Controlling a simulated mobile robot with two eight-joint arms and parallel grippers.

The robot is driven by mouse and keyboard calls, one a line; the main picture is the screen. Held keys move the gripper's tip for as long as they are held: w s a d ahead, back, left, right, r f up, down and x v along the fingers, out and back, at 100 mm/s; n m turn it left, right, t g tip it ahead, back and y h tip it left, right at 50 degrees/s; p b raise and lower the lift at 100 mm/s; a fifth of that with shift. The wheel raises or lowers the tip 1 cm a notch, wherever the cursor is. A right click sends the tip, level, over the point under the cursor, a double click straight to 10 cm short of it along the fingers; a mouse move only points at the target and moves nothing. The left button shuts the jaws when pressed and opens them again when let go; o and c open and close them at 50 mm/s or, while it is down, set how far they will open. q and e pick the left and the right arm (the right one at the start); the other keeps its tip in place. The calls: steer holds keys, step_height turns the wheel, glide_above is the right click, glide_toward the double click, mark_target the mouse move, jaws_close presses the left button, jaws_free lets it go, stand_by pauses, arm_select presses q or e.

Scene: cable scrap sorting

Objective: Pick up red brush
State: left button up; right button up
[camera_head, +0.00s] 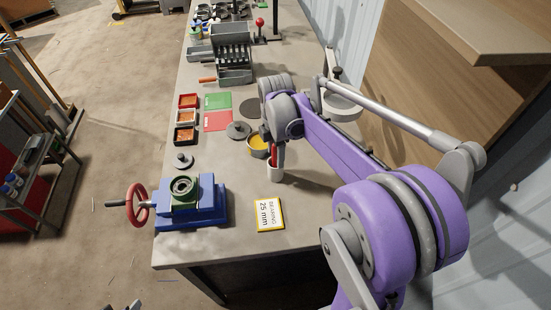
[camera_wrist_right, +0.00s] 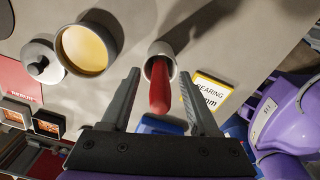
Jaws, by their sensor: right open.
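The red brush (camera_wrist_right: 159,88) stands upright in a small white cup (camera_head: 274,173) on the workbench, with its red handle sticking up. Its lower end is hidden inside the cup. In the head view only a sliver of the brush (camera_head: 274,155) shows under my right gripper. My right gripper (camera_wrist_right: 160,76) is open, with one finger on each side of the handle; I cannot tell whether either finger touches it. A small grey part at the bottom edge of the head view may be the tip of my left gripper (camera_head: 125,306).
A yellow-filled round bowl (camera_head: 258,146) and a grey disc (camera_head: 238,130) stand just beyond the cup. A blue vise (camera_head: 205,208) with a red handwheel is at the left front. A bearing sign (camera_head: 268,214) lies in front of the cup. The front of the bench is mostly clear.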

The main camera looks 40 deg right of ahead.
steer(key=shift+c, duration=0.2)
jaws_close()
stand_by(0.3)
step_height(320, 180, up, 10)
steer(key=shift+r, duration=0.1)
stand_by(0.5)
